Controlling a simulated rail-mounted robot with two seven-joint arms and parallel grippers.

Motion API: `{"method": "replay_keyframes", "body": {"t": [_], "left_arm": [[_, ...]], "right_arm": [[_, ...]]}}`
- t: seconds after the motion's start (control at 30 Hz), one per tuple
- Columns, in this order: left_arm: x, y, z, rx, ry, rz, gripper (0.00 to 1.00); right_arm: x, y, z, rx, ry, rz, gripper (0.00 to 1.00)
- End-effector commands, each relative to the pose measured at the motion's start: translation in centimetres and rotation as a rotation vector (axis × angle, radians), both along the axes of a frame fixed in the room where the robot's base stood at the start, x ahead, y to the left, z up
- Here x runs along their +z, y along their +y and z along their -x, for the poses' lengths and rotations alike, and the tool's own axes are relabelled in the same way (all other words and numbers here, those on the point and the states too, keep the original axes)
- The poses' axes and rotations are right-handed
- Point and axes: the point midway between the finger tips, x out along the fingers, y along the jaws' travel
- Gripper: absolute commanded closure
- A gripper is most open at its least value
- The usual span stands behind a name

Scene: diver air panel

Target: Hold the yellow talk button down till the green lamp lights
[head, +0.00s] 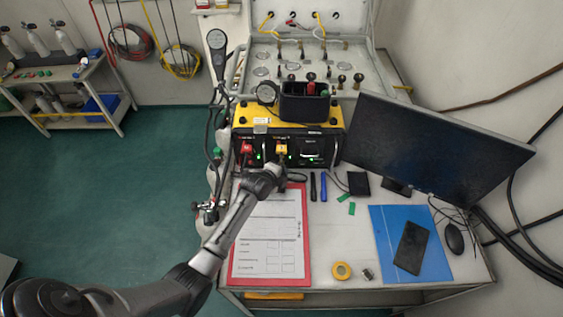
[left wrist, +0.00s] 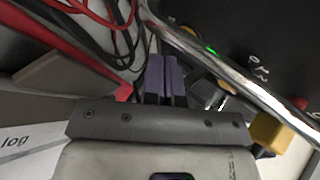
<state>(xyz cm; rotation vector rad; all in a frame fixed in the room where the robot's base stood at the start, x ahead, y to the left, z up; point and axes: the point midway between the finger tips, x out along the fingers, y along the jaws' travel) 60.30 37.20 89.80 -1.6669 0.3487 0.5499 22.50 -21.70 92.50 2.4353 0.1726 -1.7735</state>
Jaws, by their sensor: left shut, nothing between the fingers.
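The yellow talk button (head: 281,149) is on the black front of the yellow-topped box (head: 243,116). My left gripper (head: 281,165) is just in front of and below it in the head view; contact cannot be told. In the left wrist view its purple fingertips (left wrist: 166,78) are together with nothing between them. A yellow block (left wrist: 270,132) shows to their right, apart from them; I cannot tell if it is the button. Small green lights show on the box front (head: 257,157), and one glows in the left wrist view (left wrist: 211,51). My right gripper is out of view.
A red part (head: 246,147) is left of the yellow button. A metal rail (left wrist: 225,75) crosses before the black panel. A red clipboard (head: 306,240), dark and blue tools (head: 323,187) and a monitor (head: 432,145) are on the bench. A hose-hung handset (head: 217,42) is at the left.

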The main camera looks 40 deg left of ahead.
Motion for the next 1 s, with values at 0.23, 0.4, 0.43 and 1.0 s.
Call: {"method": "replay_keyframes", "body": {"t": [0.23, 0.4, 0.43, 1.0], "left_arm": [[0.0, 0.0, 0.0, 0.0, -0.001, -0.001, 1.0], [0.3, -0.6, 0.7, -0.001, 0.0, -0.003, 1.0], [0.3, -0.8, 0.9, -0.001, 0.0, -0.003, 1.0], [0.1, -3.2, 3.8, 0.0, -0.001, -0.001, 1.0]], "right_arm": [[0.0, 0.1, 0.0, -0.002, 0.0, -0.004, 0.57], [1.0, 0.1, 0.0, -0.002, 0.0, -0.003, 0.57], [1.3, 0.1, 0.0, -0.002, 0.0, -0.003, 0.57], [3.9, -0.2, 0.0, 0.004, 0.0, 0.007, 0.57]]}}
